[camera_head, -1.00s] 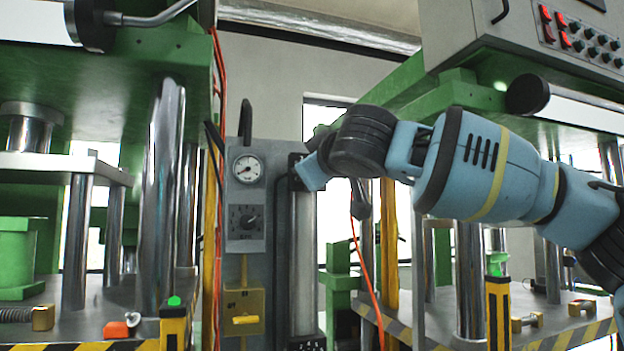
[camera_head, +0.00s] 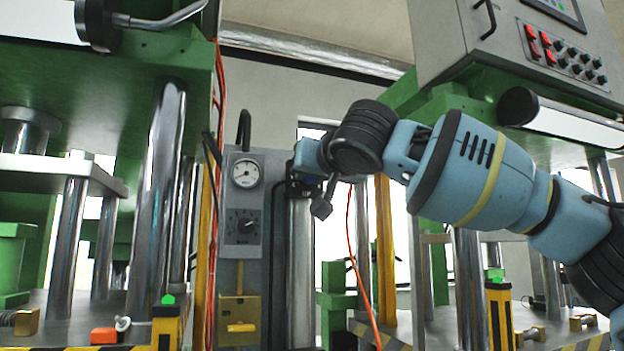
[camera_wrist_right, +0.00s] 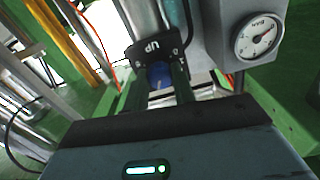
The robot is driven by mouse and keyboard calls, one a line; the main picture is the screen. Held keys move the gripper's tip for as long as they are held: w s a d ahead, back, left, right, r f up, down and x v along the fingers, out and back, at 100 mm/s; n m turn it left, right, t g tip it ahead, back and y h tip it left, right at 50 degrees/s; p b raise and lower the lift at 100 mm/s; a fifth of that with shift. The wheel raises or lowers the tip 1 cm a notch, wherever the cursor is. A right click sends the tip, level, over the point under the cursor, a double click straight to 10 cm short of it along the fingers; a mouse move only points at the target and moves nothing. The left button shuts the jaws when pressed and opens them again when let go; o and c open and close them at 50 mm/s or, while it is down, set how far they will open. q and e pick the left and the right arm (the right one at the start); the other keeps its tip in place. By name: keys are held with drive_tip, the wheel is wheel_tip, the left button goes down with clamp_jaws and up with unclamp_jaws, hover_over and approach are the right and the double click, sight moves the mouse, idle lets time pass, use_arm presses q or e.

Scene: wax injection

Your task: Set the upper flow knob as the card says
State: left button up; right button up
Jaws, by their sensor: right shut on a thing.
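The upper flow knob (camera_wrist_right: 160,75) is a small blue knob under the black end block marked "UP" (camera_wrist_right: 152,50) in the right wrist view. My right gripper (camera_wrist_right: 160,88) has a dark finger on each side of the knob and is shut on it. The fingers partly cover it, and I cannot read its setting. In the head view my right wrist (camera_head: 307,155) is at the top of the upright silver cylinder (camera_head: 300,265), and it hides the knob. No card can be made out. My left gripper is not in view.
A grey panel left of the cylinder carries a round gauge (camera_head: 246,173), a black dial plate (camera_head: 243,226) and a yellow box (camera_head: 238,312). Green presses with steel columns stand on both sides. An orange cable (camera_head: 362,280) hangs right of the cylinder.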

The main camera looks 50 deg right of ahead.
drive_tip(key=shift+r, duration=0.1)
idle(0.3)
drive_tip(key=o, duration=1)
drive_tip(key=shift+s+a, duration=0.1)
drive_tip(key=shift+s, duration=0.05)
drive_tip(key=shift+b+v, duration=0.65)
drive_tip(key=shift+v, duration=3.1)
